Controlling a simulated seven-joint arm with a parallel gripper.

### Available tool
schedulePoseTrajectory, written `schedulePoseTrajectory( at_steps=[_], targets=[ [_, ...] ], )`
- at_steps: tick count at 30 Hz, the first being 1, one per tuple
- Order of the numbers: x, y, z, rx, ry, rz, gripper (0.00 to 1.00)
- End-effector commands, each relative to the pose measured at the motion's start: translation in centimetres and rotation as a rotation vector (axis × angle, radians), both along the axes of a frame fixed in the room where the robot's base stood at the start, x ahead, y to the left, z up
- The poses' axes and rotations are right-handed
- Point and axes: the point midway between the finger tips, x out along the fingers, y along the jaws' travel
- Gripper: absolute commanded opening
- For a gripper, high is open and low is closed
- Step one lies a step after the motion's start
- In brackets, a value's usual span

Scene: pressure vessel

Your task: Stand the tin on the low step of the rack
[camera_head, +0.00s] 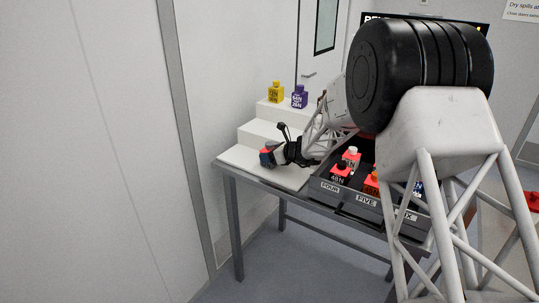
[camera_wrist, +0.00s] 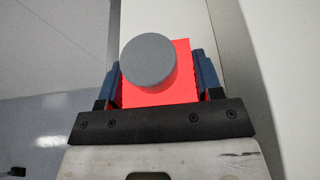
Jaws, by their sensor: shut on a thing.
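The white rack (camera_head: 256,132) has steps rising toward the back. Its low step (camera_head: 240,156) is at the front left of the table and looks bare apart from my gripper over it. My gripper (camera_head: 268,155) is at the low step, shut on a red tin (camera_head: 265,159). In the wrist view the red tin (camera_wrist: 160,90) with its round grey cap (camera_wrist: 149,61) sits between the blue fingers of my gripper (camera_wrist: 160,85). Whether the tin's bottom touches the step cannot be told.
A yellow tin (camera_head: 276,92) and a purple tin (camera_head: 299,97) stand on the rack's top step. Right of the rack, a dark tray (camera_head: 348,195) with labelled bays holds several tins, including a red one with a white cap (camera_head: 351,158). The grey table's edge (camera_head: 250,178) is near the low step.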

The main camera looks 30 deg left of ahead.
Motion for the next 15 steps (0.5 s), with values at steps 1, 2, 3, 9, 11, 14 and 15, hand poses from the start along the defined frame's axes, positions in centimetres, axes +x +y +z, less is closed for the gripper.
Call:
schedulePoseTrajectory(
  at_steps=[1, 2, 3, 9, 11, 14, 15],
  targets=[
    [0.01, 0.02, 0.05, 0.001, -0.001, 0.0, 0.24],
    [0.02, 0.01, 0.01, 0.001, 0.0, 0.0, 0.24],
    [0.02, 0.01, -0.07, 0.001, 0.0, 0.0, 0.24],
    [0.0, 0.02, -0.28, 0.0, 0.0, 0.0, 0.76],
    [0.01, 0.0, -0.28, 0.0, 0.0, 0.0, 0.85],
    [0.0, 0.0, -0.28, 0.0, 0.0, 0.0, 0.85],
    [0.0, 0.0, -0.28, 0.0, 0.0, 0.0, 0.85]
  ],
)
